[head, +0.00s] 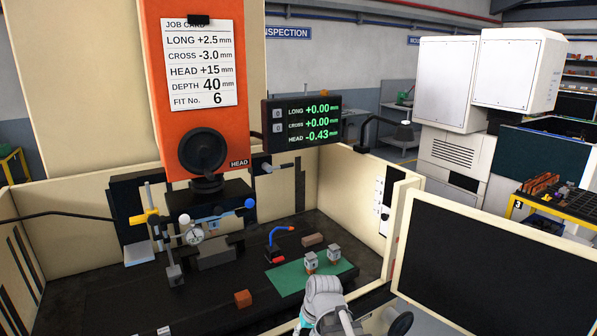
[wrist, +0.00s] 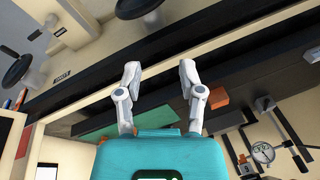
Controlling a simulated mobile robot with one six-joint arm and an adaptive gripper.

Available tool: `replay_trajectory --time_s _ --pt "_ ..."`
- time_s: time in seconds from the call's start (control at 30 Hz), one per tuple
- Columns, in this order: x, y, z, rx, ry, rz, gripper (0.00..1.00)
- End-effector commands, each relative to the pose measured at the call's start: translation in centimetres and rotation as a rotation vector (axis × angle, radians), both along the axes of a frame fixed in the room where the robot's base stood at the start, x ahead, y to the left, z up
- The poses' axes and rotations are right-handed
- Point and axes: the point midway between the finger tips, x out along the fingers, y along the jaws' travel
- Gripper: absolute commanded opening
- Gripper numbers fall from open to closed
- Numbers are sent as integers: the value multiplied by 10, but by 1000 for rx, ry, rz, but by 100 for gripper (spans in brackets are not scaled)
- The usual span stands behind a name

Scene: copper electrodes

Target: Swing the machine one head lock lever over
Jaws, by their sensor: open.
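The orange machine head (head: 203,95) stands at the left of the head view, with a black handwheel (head: 203,152) beside a HEAD label. Below it, a thin lever with a blue ball knob (head: 250,203) reaches out to the right, above the dark work table. I cannot tell for sure whether this is the head lock lever. My gripper (wrist: 160,77) is open and empty in the wrist view, its two pale fingers well apart. It touches no lever there. In the head view my arm is at the bottom centre, far in front of the head.
A dial gauge (head: 194,236) on a stand is below the head, left of the blue knob. A green mat (head: 290,281) carries two small electrodes. An orange block (head: 242,299) lies on the table. A readout (head: 302,122) shows HEAD -0.43. Cream walls surround the tank.

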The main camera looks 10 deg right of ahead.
Motion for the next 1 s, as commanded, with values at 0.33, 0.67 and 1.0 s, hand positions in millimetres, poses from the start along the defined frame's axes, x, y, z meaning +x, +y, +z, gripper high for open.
replay_trajectory --time_s 0.33,0.67,1.0 --pt "124 36 110 433 -312 -172 50" --pt "233 17 235 838 -578 -475 50" --pt "304 -42 324 1139 -734 -817 50"
